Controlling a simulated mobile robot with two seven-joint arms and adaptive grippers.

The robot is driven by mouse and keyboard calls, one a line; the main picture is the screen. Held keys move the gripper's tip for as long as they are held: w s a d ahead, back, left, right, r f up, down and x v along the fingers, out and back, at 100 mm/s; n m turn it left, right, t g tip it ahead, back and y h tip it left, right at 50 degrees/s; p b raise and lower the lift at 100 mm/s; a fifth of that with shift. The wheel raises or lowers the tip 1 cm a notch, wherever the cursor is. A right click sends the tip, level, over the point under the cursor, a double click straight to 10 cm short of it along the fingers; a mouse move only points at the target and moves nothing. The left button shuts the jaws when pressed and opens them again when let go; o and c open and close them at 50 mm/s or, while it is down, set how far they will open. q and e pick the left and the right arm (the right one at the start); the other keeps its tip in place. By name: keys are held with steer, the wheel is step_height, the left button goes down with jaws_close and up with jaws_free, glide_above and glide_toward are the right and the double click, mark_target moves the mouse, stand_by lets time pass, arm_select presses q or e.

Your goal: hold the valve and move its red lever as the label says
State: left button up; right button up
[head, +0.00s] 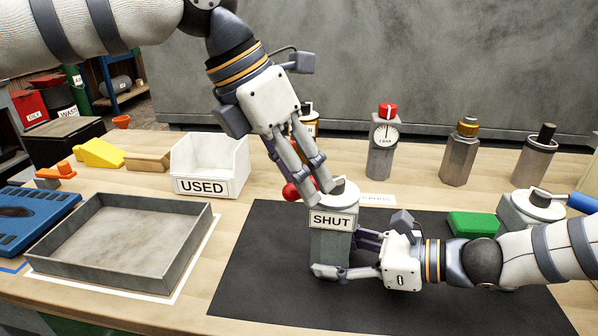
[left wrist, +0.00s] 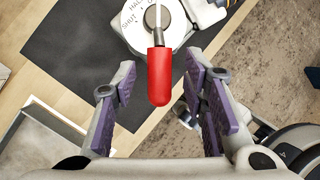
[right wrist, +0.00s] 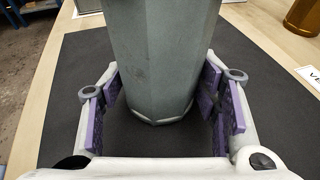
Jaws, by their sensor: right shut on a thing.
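The grey faceted valve (head: 330,245) stands upright on the black mat, with a label (head: 331,220) reading SHUT on its front. Its red lever (head: 292,191) sticks out to the left at the top, partly behind my left gripper (head: 314,190). In the left wrist view the red lever (left wrist: 159,75) lies between the open fingers, apart from both. The dial (left wrist: 150,25) shows SHUT and part of another word. My right gripper (head: 340,255) is shut on the valve body low down; the body (right wrist: 160,60) fills the right wrist view between its fingers.
A second valve (head: 528,208) with a blue lever (head: 582,202) and a green block (head: 473,223) are at the right. A white USED bin (head: 212,187), an empty grey tray (head: 70,270) and a gauge (head: 384,135) stand around the black mat (head: 260,240). The mat's left part is clear.

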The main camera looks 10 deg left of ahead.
arm_select(q)
jaws_close()
